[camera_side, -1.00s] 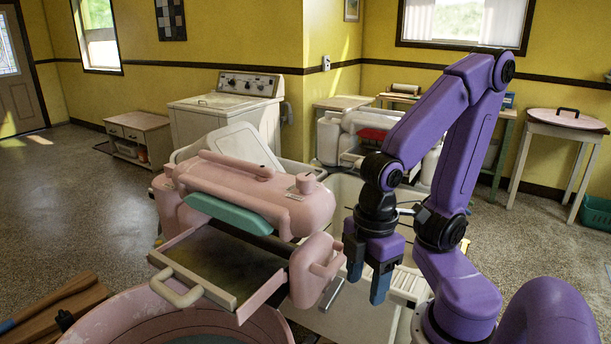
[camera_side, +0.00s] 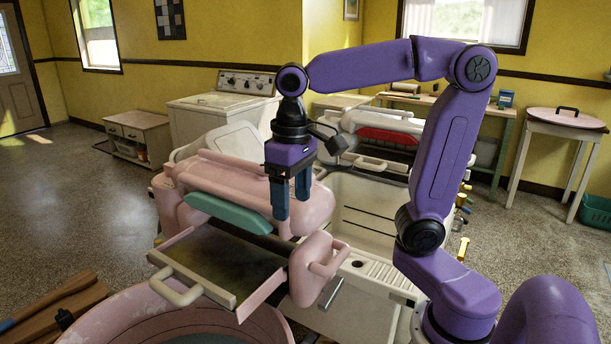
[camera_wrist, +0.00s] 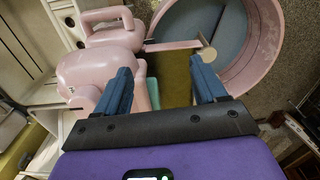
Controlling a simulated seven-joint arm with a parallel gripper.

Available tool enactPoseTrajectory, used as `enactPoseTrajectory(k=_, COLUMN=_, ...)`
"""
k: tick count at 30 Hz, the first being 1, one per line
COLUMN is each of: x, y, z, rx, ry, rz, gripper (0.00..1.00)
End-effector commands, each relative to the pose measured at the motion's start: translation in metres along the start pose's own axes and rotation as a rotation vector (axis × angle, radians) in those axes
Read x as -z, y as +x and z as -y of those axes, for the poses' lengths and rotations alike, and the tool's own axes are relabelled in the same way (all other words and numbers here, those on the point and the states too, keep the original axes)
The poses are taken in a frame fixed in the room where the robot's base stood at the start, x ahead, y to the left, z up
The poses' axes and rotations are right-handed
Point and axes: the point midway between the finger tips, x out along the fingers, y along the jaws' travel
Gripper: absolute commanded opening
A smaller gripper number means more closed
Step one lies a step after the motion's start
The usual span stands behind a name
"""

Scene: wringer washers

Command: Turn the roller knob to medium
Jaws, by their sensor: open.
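The pink wringer (camera_side: 225,178) stands over the tub, with a teal strip (camera_side: 228,213) along its front. Its roller knob, on the right end of its top, is hidden behind my gripper in the side view. My gripper (camera_side: 292,206) points down at that end, its two blue fingers apart with nothing visibly held. In the wrist view, my open gripper (camera_wrist: 160,65) has the pink wringer end (camera_wrist: 98,70) by its left finger. A pink part there is partly covered by that finger; I cannot tell if it is the knob. The knob's setting cannot be read.
A drain tray (camera_side: 232,262) juts out below the wringer, above a pink tub (camera_side: 130,310). A pink looped handle (camera_side: 331,262) sticks out at the right. A white washer (camera_side: 365,205) with a red strip stands behind. Open floor lies at the left.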

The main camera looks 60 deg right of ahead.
Motion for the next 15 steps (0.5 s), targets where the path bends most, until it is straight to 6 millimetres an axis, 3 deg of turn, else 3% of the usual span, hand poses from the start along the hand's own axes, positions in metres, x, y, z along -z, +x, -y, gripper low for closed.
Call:
enactPoseTrajectory(k=6, x=0.034, y=-0.039, z=-0.026, rx=-0.004, ry=0.335, rz=-0.001, gripper=0.71)
enactPoseTrajectory(k=15, x=0.055, y=-0.091, z=-0.068, rx=-0.009, ry=0.789, rz=0.001, gripper=0.71)
